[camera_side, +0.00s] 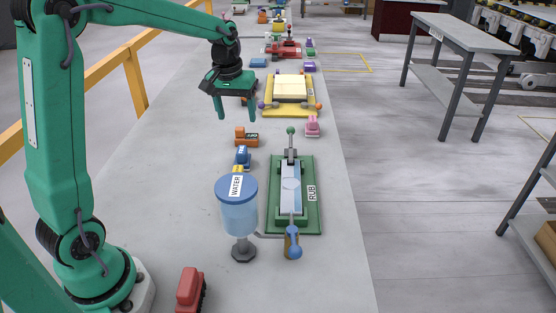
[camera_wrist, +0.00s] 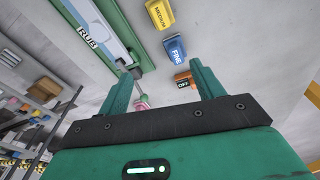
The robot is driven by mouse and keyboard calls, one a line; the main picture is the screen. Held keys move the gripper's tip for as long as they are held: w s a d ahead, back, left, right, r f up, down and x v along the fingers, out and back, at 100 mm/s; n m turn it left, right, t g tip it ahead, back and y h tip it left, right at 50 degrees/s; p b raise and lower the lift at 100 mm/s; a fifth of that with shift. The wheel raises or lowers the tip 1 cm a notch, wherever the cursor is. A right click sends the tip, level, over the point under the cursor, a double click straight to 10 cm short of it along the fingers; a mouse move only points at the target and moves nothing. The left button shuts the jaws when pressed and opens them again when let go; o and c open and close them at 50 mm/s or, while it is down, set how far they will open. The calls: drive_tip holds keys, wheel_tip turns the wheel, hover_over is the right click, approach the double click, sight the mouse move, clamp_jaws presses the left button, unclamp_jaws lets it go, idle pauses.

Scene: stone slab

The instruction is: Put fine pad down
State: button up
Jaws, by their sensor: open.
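The fine pad (camera_side: 242,158) is a blue block on the grey slab, left of the green RUB station (camera_side: 313,215). In the wrist view the fine pad (camera_wrist: 175,50) shows its FINE label, between a yellow MEDIUM block (camera_wrist: 160,15) and an orange block marked OFF (camera_wrist: 184,80). My gripper (camera_side: 236,112) is open and empty, raised above the slab beyond the orange block (camera_side: 246,138) and apart from the fine pad. Its two fingers also show in the wrist view (camera_wrist: 164,72) with nothing held between them.
A blue-lidded WATER tank (camera_side: 239,208) stands in front of the fine pad and hides most of the yellow block. A pink block (camera_side: 312,127) and a yellow station (camera_side: 290,88) lie farther back. A red block (camera_side: 190,288) is near the front. The slab's left side is clear.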

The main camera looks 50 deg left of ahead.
drive_tip(key=s+d+r+m+t, duration=0.2)
drive_tip(key=s+d, duration=0.3)
drive_tip(key=s, duration=0.5)
drive_tip(key=s+d+r+m+t, duration=0.2)
drive_tip(key=s+d+m, duration=0.2)
drive_tip(key=s, duration=0.7)
drive_tip(key=shift+d+m, duration=0.3)
drive_tip(key=shift+d, duration=0.95)
drive_tip(key=shift+s, duration=0.1)
